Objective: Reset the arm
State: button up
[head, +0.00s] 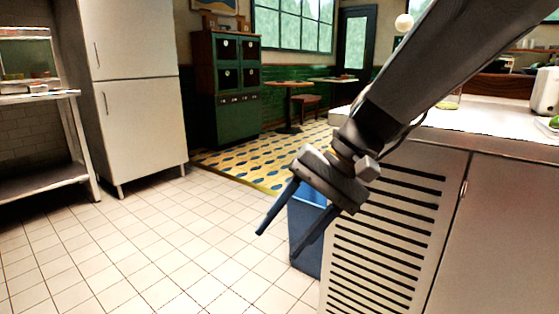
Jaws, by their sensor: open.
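My gripper (287,232) hangs in the middle of the head view, at the end of my arm, which reaches in from the upper right. Its two dark fingers point down and to the left and are spread apart. Nothing is between them. The gripper is over the tiled floor, in front of the slatted cabinet's left side, and does not visibly touch anything.
A counter with a slatted cabinet (385,235) fills the right side. A blue bin (305,252) stands beside it, partly behind my gripper. A white fridge (140,110), a metal shelf (40,172) and a green cabinet (227,85) stand further back. The tiled floor (150,245) at left is clear.

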jog(key=shift+s+a+f+n+t+h, duration=0.6)
jog(key=shift+s+a+f+n+h, duration=0.7)
jog(key=shift+s+f+n+h, duration=3.65)
jog(key=s+d+r+m+y+p, duration=0.2)
jog(key=d+r+m+p, duration=0.6)
jog(key=d+r+p, duration=1.3)
notch_tip(320, 180, up, 3)
jog(key=s+p, duration=0.1)
jog(key=p, duration=0.8)
jog(key=shift+r+y, duration=0.2)
jog(key=shift+y, duration=0.15)
